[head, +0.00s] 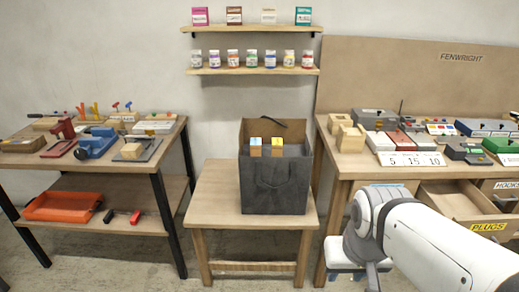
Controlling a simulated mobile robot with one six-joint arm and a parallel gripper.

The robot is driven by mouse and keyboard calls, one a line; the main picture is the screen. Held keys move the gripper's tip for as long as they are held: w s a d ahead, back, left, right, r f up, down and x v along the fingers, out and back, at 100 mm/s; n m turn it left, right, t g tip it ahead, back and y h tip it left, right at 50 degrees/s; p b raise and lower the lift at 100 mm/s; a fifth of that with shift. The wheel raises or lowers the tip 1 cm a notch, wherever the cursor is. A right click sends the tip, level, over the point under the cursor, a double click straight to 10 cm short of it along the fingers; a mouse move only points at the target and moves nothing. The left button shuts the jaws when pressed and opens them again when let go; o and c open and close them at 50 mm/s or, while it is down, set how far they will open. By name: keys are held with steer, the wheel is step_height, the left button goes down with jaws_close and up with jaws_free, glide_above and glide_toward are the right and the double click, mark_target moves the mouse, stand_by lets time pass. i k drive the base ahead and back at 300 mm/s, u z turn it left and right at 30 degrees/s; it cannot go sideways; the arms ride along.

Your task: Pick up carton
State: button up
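Several small cartons stand in a row on the upper wall shelf: a pink one (200,16), a brown one (234,15), a cream one (268,16) and a teal one (303,16). They stand apart from each other. I cannot tell which of them is the task's carton. My white arm reaches in from the lower right, in front of the right bench and well below the shelf. My gripper cannot be made out in this view.
A dark bag (275,190) with two small blocks showing at its top stands on a low wooden table (215,190). Several jars (251,58) line the lower shelf (255,71). Tool-covered benches stand left (165,140) and right (345,160). A drawer (455,203) is open at right.

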mark_target(277, 148)
steer(key=u, duration=0.15)
steer(key=k, duration=0.5)
steer(key=z, duration=0.3)
steer(key=i, duration=2.15)
steer(key=u, duration=0.8)
